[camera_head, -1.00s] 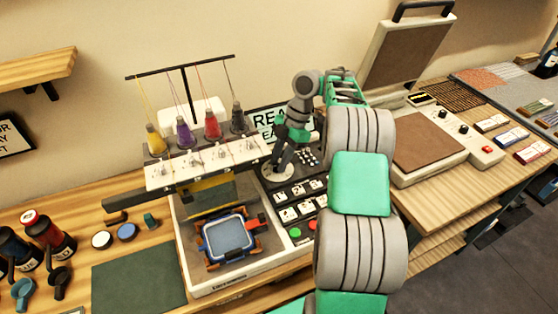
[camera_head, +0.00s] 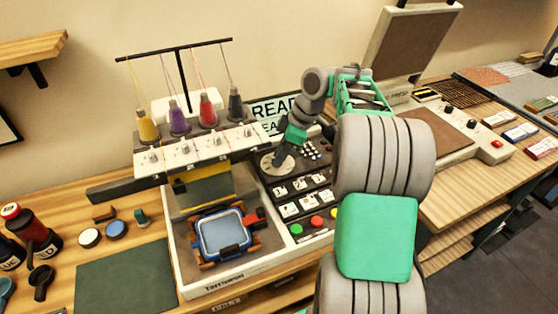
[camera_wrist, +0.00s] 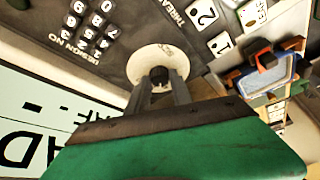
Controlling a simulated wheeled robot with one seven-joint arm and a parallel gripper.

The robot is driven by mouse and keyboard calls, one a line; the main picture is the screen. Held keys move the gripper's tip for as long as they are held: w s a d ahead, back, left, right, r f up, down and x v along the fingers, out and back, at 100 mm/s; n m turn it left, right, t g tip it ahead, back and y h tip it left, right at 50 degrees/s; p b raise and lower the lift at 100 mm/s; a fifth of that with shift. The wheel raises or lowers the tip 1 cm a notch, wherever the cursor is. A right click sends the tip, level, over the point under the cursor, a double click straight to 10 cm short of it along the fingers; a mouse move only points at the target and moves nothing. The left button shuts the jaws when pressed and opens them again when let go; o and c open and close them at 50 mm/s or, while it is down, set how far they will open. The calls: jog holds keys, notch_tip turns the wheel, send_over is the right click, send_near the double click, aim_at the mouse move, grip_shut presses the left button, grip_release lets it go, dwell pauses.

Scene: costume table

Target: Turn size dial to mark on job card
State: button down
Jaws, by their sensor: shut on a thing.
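The size dial has a pale round plate (camera_head: 268,167) on the dark control panel of the embroidery machine (camera_head: 172,245). The plate also shows in the wrist view (camera_wrist: 145,57), with a small dark knob (camera_wrist: 160,75) at its middle. My gripper (camera_head: 280,161) points down onto the dial; in the wrist view its two fingers (camera_wrist: 161,84) are shut around the knob. The fingers and arm hide part of the dial, and its marks are too small to read. I cannot pick out a job card or its mark.
A blue hoop (camera_head: 222,234) sits in the machine's bed, left of the panel. Number keys, picture buttons and red and green buttons (camera_head: 316,221) lie close around the dial. A lettered sign (camera_head: 272,115) stands behind. An open heat press (camera_head: 440,140) stands right.

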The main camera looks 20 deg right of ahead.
jog(key=m+b, duration=0.1)
jog(key=m, duration=0.1)
jog(key=m+t+h+b, duration=0.1)
jog(key=m, duration=0.1)
jog(key=shift+s+a+f+m+b, duration=0.15)
jog(key=shift+m+b, duration=0.15)
jog(key=shift+b, duration=0.05)
jog(key=m+h+b, duration=0.1)
jog(key=m, duration=0.1)
jog(key=m+b, duration=0.1)
jog(key=m, duration=0.1)
jog(key=shift+a+t+h, duration=0.15)
jog(key=shift+t+h, duration=0.25)
jog(key=shift+m, duration=0.4)
jog(key=shift+s, duration=0.1)
jog(key=c, duration=1.1)
grip_release()
jog(key=shift+c, duration=0.2)
jog(key=shift+r, duration=0.2)
jog(key=p+v, duration=0.1)
jog(key=v, duration=0.6)
jog(key=shift+r, duration=0.3)
jog(key=shift+s, duration=0.15)
